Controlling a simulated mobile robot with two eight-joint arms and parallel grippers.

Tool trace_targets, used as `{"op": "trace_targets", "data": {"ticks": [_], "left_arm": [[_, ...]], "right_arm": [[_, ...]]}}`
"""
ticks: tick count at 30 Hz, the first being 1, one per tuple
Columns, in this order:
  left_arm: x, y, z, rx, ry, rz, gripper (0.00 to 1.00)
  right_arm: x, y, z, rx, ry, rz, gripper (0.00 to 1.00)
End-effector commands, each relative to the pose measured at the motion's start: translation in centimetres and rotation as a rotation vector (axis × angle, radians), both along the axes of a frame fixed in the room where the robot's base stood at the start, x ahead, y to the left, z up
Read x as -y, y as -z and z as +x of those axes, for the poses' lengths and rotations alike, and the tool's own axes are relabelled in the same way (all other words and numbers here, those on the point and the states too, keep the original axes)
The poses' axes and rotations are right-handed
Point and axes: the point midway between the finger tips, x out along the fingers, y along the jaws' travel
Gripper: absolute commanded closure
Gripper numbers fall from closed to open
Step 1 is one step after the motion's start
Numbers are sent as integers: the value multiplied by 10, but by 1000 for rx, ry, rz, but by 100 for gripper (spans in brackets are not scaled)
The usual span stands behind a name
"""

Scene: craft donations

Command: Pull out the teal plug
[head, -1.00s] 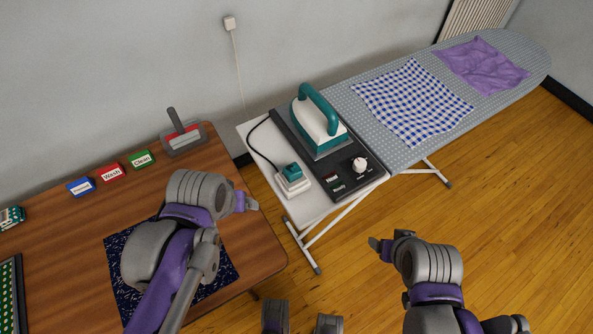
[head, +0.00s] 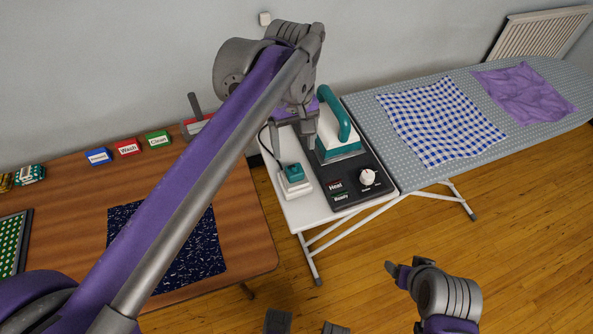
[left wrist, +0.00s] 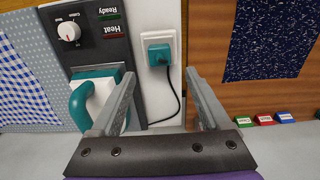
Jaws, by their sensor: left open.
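The teal plug (head: 293,173) sits in a white socket block (head: 297,191) on the white end of the ironing board. It also shows in the left wrist view (left wrist: 158,54), with a black cord running from it. My left gripper (head: 292,155) is open, its fingers pointing down above the plug. In the left wrist view the plug appears just beyond and between the fingertips, and nothing is held. My right gripper (head: 394,270) is low over the floor at the right; whether its fingers are apart is unclear.
A teal and white iron (head: 338,150) stands close right of my left gripper, on a dark panel with a white knob (head: 368,177). Checked cloth (head: 440,120) and purple cloth (head: 525,95) lie further right. A wooden table (head: 240,230) with labelled blocks is at the left.

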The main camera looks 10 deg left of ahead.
Motion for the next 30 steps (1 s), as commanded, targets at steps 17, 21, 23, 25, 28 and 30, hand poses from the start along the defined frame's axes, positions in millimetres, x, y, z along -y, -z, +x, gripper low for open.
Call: {"op": "trace_targets", "data": {"ticks": [17,21,23,25,28,30], "left_arm": [[0,45,0,-1,1,-1,20],[0,65,0,1,1,-1,20],[0,73,0,1,1,-1,20],[0,80,0,1,1,-1,20],[0,88,0,1,1,0,20],[0,90,0,1,1,0,20]], "right_arm": [[0,40,-6,-14,0,0,26],[0,53,-7,-18,0,0,26],[0,56,-7,-19,0,0,26],[0,59,-8,-20,0,0,26],[0,62,-8,-21,0,0,26],[0,63,-8,-21,0,0,26]]}}
